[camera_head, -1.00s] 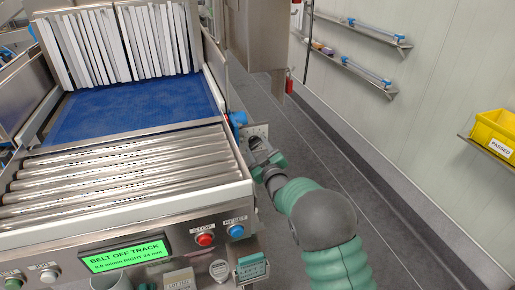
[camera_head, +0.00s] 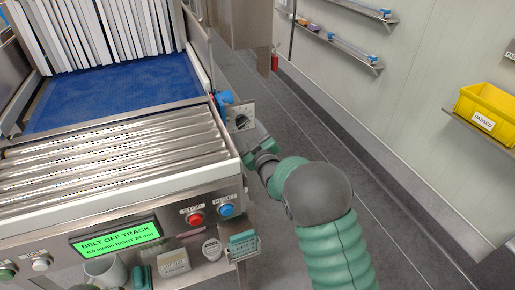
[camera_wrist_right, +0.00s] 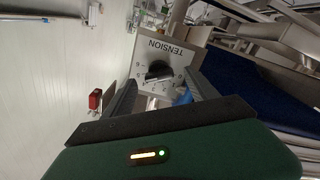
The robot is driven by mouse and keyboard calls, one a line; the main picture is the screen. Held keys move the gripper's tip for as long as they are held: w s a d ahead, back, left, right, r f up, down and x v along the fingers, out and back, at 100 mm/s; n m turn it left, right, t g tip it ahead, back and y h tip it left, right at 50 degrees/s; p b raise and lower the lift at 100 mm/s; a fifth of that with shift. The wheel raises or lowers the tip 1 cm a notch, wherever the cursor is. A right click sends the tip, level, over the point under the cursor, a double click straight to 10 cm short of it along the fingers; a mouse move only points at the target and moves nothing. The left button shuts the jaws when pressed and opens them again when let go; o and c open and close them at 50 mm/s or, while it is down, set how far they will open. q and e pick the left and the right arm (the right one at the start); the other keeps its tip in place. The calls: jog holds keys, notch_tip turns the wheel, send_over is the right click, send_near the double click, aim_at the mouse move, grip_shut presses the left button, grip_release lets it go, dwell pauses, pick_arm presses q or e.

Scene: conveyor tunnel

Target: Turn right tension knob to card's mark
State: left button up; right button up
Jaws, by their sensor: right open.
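The right tension knob (camera_wrist_right: 158,70) is a dark round knob on a pale plate (camera_wrist_right: 178,50) lettered TENSION, with marks around it. In the head view the plate (camera_head: 241,112) stands at the belt's right side; the knob is mostly hidden there. My right gripper (camera_wrist_right: 165,94) is open, its two fingers on either side of the view just short of the knob, with no clear contact. In the head view the gripper (camera_head: 246,128) is beside the plate, partly hidden. No card with a readable mark shows. My left gripper is not in view.
A blue part (camera_head: 224,98) sits close beside the plate. Steel rollers (camera_head: 110,155) and the blue belt (camera_head: 110,95) lie left. A shelf holds a yellow bin (camera_head: 487,106). The floor to the right is clear.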

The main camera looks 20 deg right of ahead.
jog(key=s, duration=1.3)
jog(key=shift+s+d, duration=0.25)
jog(key=shift+s, duration=0.05)
